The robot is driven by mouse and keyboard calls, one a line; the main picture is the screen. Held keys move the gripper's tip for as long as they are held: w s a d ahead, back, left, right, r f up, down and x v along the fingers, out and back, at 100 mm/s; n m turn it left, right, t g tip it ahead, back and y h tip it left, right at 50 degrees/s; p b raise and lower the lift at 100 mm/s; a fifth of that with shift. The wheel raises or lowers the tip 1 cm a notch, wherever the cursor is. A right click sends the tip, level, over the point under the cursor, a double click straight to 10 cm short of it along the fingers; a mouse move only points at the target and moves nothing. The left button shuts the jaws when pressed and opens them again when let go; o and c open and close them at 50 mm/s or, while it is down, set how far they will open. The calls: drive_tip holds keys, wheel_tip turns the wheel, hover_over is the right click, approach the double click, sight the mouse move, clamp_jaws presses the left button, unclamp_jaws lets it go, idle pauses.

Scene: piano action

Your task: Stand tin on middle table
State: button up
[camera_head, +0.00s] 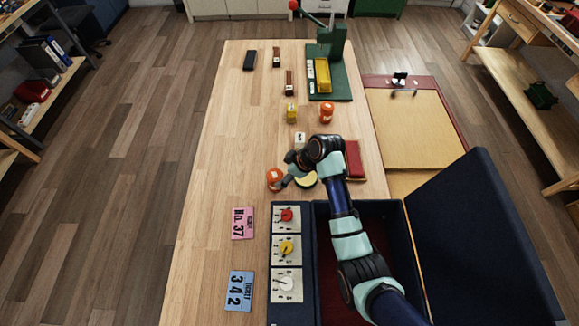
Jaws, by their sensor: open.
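The middle table (227,130) is a long light-wood top. An orange round container (274,176), perhaps the tin, is on it left of my arm. My gripper (283,183) is open, low beside this container's right side; whether they touch is too small to tell. A second orange container (327,112) stands further back, next to a yellow tin-like container (291,113). Which of these is the task's tin is unclear. A round green and yellow item (306,180) lies right of my gripper, partly hidden by my arm.
A dark panel with dials (286,310) and an open dark case (411,265) sit at the front. Pink (242,223) and blue (239,290) tickets lie left. A green press (341,75) and red block (354,160) stand right.

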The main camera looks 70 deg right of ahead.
drive_tip(key=v, duration=0.4)
idle(0.3)
drive_tip(key=w+a+r+t, duration=0.1)
drive_tip(key=w+a+r, duration=0.35)
drive_tip(key=a, duration=0.45)
drive_tip(key=w+a+r+n+t, duration=0.1)
drive_tip(key=w+a+r, duration=0.4)
drive_tip(key=a, duration=0.4)
drive_tip(key=w+a+r+t, duration=0.1)
drive_tip(key=w+a+r, duration=0.2)
drive_tip(key=w+a, duration=0.45)
drive_tip(key=s+a+r+t, duration=0.2)
drive_tip(key=a+r, duration=0.2)
drive_tip(key=a, duration=0.4)
drive_tip(key=s+a+r+t, duration=0.1)
drive_tip(key=a+r, duration=0.3)
drive_tip(key=a, duration=0.5)
drive_tip(key=shift+s+r+t+y, duration=0.3)
drive_tip(key=shift+s+r+t, duration=0.1)
drive_tip(key=shift+s, duration=0.5)
drive_tip(key=shift+d, duration=0.1)
